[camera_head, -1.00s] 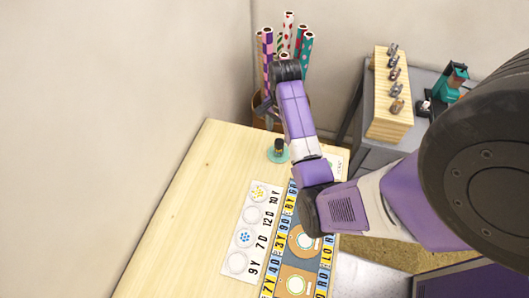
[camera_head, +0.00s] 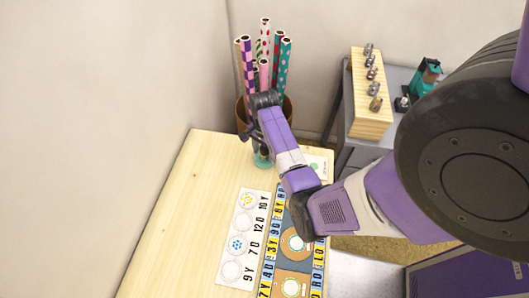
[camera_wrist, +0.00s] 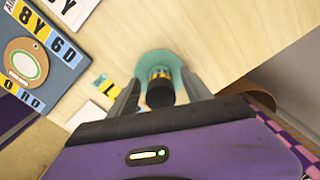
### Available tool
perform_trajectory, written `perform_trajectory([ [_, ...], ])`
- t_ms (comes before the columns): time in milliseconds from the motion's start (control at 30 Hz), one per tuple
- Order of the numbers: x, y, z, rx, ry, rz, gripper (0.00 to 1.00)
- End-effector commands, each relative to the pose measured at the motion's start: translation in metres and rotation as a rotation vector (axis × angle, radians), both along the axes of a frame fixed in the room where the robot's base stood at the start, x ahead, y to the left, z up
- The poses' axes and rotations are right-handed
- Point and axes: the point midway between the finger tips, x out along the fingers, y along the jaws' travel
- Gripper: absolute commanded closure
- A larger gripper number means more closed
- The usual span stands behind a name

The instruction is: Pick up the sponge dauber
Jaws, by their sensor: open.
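The sponge dauber (camera_wrist: 160,92) is a small dark upright piece with a yellowish label band, on a round teal base (camera_wrist: 176,62). In the wrist view it stands between the two fingers of my open gripper (camera_wrist: 161,77), with a finger on each side. I cannot tell whether either finger touches it. In the head view my gripper (camera_head: 251,133) is over the far end of the table and hides the dauber; part of the teal base (camera_head: 262,161) shows below it.
A brown bin of patterned rolls (camera_head: 264,70) stands close behind my gripper. A white card with circles (camera_head: 233,254) and a lettered board (camera_head: 267,283) lie nearer on the wooden table (camera_head: 190,200). A grey cart with a wooden stamp rack (camera_head: 371,120) stands right. The table's left side is clear.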

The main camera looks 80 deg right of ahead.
Motion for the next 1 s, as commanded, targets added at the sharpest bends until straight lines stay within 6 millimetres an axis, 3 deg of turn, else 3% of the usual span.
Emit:
perform_trajectory([
  [100, 0.000, 0.000, 0.000, 0.000, 0.000, 0.000, 0.46],
  [300, 0.000, 0.000, 0.000, 0.000, 0.000, 0.000, 0.86],
  [400, 0.000, 0.000, 0.000, 0.000, 0.000, 0.000, 1.00],
  [767, 0.000, -0.001, 0.003, 0.000, -0.001, 0.000, 1.00],
  [1000, 0.002, -0.003, 0.019, -0.001, -0.001, 0.001, 1.00],
])
